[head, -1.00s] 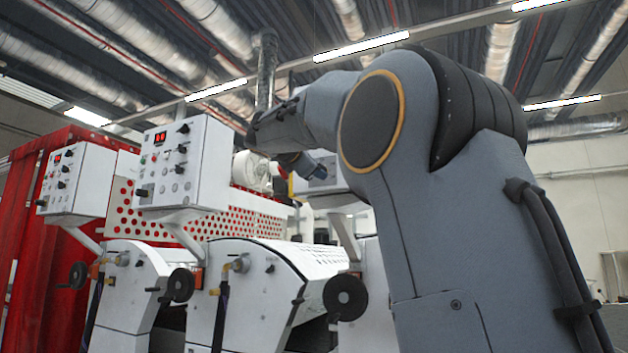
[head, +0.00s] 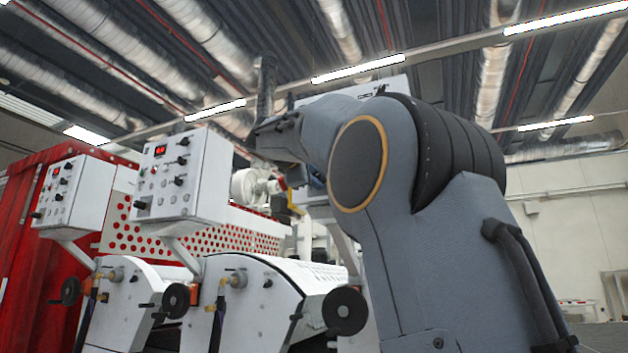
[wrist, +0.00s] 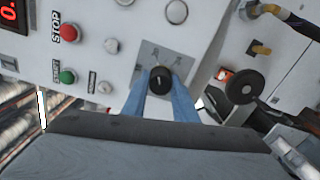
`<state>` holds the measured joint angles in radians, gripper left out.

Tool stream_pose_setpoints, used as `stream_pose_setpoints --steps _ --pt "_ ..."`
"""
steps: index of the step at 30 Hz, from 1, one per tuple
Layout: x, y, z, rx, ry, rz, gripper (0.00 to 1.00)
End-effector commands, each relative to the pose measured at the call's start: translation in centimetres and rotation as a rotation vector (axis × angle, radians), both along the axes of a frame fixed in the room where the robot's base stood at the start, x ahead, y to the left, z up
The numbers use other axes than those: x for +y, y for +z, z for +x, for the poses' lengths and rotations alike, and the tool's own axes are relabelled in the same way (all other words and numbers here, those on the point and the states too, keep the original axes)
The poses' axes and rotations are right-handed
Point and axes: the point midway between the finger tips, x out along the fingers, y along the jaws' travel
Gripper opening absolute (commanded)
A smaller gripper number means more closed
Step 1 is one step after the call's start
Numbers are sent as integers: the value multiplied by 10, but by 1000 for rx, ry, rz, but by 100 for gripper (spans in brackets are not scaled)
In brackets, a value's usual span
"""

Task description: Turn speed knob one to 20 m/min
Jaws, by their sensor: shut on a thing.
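In the wrist view, a black round knob (wrist: 160,80) sits on a grey plate (wrist: 165,56) with small marks that I cannot read. My gripper (wrist: 161,77) has its two blue fingers on either side of this knob and is shut on it. The knob's pointer and set speed cannot be told. In the head view my gripper's fingers are largely hidden behind my arm.
A red STOP button (wrist: 69,32), a green button (wrist: 67,76) and part of a red display (wrist: 13,14) lie left on the panel. A black handwheel (wrist: 243,87) stands at the right. The head view shows two other control boxes (head: 180,178) (head: 68,196) over white rollers.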

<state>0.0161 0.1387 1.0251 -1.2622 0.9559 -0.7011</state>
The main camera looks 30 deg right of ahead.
Motion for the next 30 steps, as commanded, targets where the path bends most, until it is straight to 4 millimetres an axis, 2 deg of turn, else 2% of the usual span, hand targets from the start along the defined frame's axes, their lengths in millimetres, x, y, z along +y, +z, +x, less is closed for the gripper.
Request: stream_pose_setpoints --steps 8,9,12,23,30 --pt "-2 0 -1 1 -5 1 3" --pt "-2 0 -1 1 -5 1 31" --pt "-1 0 -1 1 -3 1 44" --pt "6 0 -3 0 2 0 44" --pt "35 -1 -27 -1 2 0 44"
